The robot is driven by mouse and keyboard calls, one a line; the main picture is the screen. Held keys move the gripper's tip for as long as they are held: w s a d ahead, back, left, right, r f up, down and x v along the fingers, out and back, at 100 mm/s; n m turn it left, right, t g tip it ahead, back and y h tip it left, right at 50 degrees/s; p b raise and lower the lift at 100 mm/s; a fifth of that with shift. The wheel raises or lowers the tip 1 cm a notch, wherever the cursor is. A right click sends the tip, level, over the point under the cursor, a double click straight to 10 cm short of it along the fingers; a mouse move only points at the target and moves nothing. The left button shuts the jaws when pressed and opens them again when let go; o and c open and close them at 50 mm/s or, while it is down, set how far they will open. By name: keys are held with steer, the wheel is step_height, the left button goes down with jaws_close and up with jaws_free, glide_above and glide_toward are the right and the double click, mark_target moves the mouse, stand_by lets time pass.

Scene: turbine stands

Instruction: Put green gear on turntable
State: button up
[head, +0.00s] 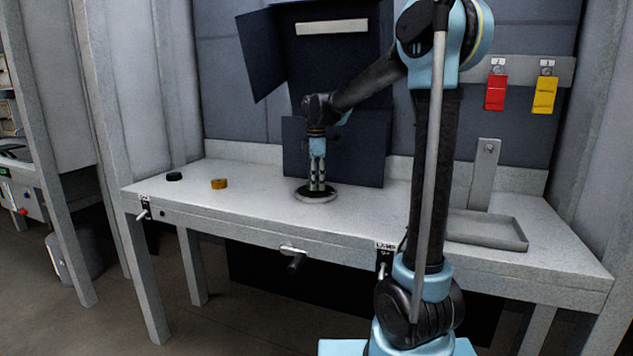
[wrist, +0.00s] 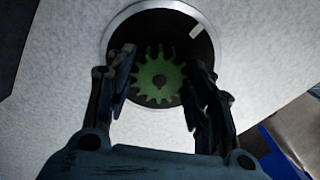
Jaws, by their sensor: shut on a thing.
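The green gear (wrist: 158,77) is between the fingers of my gripper (wrist: 160,84) in the wrist view. My gripper is shut on it. The gear is over the dark disc of the turntable (wrist: 204,51), within its pale ring and a little toward the lower part. A small white mark is on the disc. I cannot tell whether the gear touches the disc. In the head view my gripper (head: 317,188) points straight down at the turntable (head: 302,198) on the workbench, and the gear cannot be made out there.
A black round piece (head: 174,176) and an orange piece (head: 219,184) lie on the bench (head: 250,205) at left. A grey tray (head: 487,231) is at right. A dark blue panelled housing (head: 262,55) stands behind my arm. Red (head: 496,93) and yellow (head: 544,96) tags hang at back right.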

steer(key=shift+f, duration=0.3)
steer(key=o, duration=1.8)
steer(key=shift+c, duration=0.2)
steer(key=shift+r, duration=0.15)
steer(key=shift+r, duration=3.4)
